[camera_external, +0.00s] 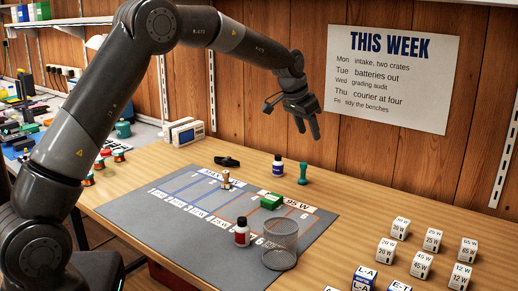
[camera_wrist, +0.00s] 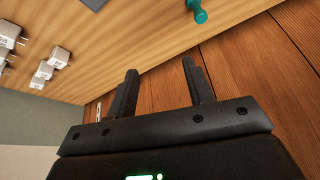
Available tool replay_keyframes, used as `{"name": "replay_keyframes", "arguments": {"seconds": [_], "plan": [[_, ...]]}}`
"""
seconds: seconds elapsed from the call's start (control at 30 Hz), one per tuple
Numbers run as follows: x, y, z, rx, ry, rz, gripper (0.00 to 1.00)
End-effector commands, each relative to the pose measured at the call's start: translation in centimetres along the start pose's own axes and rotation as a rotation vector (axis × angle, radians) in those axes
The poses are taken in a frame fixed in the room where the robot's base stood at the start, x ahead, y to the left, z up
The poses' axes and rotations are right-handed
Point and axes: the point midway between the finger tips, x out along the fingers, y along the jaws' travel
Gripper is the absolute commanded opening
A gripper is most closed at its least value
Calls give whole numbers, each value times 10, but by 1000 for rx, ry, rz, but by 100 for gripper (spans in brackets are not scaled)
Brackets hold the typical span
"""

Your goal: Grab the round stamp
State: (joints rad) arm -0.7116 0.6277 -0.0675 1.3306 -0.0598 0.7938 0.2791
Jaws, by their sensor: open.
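A teal stamp-like piece with a knob handle (camera_external: 303,173) stands upright on the bench, right of the grey mat's back edge. It also shows at the top of the wrist view (camera_wrist: 198,12), where its end looks round. A second stamp, with a wooden handle (camera_external: 226,180), stands on the mat. The frames do not clearly show the shape of its base. My gripper (camera_external: 307,128) is open and empty, in the air above the teal piece and near the wall. In the wrist view its two fingers (camera_wrist: 160,72) are apart with nothing between them.
A blue bottle (camera_external: 278,166) stands left of the teal piece. Several white chargers (camera_external: 433,240) stand at the right. The wooden wall (camera_external: 270,70) rises behind.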

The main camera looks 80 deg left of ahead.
Motion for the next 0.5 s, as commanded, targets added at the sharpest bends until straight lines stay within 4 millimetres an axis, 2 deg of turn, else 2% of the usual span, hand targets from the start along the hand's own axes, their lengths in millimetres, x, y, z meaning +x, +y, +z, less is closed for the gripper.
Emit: {"name": "replay_keyframes", "arguments": {"seconds": [0.03,0.2,0.33,0.5], "plan": [[20,-20,0,-18,-6,-3,48],[60,-63,0,-53,-7,-12,48],[74,-79,1,-64,-7,-15,48],[96,-82,3,-66,-10,-14,48]]}}
